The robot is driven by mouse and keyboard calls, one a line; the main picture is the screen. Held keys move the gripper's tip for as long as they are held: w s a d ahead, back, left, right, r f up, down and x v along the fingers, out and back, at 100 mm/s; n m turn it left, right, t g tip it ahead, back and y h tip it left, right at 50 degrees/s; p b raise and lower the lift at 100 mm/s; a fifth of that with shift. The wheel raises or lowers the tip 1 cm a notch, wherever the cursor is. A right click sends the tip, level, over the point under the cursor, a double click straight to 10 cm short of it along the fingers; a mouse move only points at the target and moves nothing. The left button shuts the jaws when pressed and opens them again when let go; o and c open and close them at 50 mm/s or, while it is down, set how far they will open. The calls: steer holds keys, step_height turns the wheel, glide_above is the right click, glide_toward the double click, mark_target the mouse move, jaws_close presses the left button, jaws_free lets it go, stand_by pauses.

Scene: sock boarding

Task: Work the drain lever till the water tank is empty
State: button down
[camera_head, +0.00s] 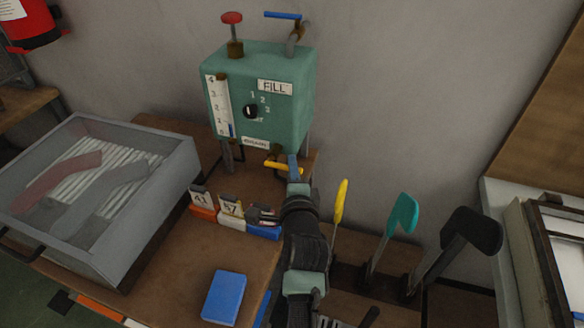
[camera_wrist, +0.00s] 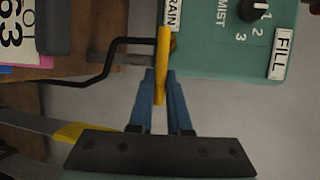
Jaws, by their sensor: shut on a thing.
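The green water tank (camera_head: 290,105) stands on legs at the back of the bench. Its white gauge (camera_head: 220,98) shows a short blue column near the bottom of the scale. The yellow drain lever (camera_head: 277,165) sticks out below the tank's drain label; it shows in the wrist view (camera_wrist: 163,50) too. My gripper (camera_head: 293,168) is at the lever, and its blue fingers in the wrist view (camera_wrist: 158,90) are shut on the lever, one on each side. The drain outlet behind the lever is mostly hidden.
A clear-lidded box (camera_head: 150,225) with socks stands at left. A blue-handled tap (camera_head: 283,15) tops the tank.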

mark_target(276, 164)
stand_by(0.3)
step_height(276, 164, up, 2)
steer(key=n+g+p, duration=0.1)
steer(key=n+p, duration=0.1)
steer(key=p, duration=0.3)
steer(key=shift+a+h+p, duration=0.15)
steer(key=shift+h+p, duration=0.15)
steer(key=shift+h, duration=0.1)
steer(key=shift+w+a+r+n+g+h+p, duration=0.15)
steer(key=shift+r+n+g+h+p, duration=0.15)
steer(key=shift+n+p, duration=0.5)
steer(key=shift+a+r+n+g+h+p, duration=0.2)
steer(key=shift+n+g+h+p, duration=0.15)
steer(key=shift+n+p, duration=0.2)
steer(key=shift+w+a+r+n+g+h+b, duration=0.15)
steer(key=shift+a+r+n+g+h+b, duration=0.25)
steer(key=shift+n+h+b, duration=0.5)
steer(key=shift+w+a+r+n+g+h+b, duration=0.2)
steer(key=shift+a+r+n+h+b, duration=0.15)
steer(key=shift+n+h+b, duration=0.3)
steer(key=shift+w+a+r+n+g+h+b, duration=0.1)
steer(key=shift+a+r+n+g+h+b, duration=0.15)
steer(key=shift+a+n+b, duration=0.4)
steer(key=shift+d+n, duration=0.2)
steer(key=shift+n, duration=0.05)
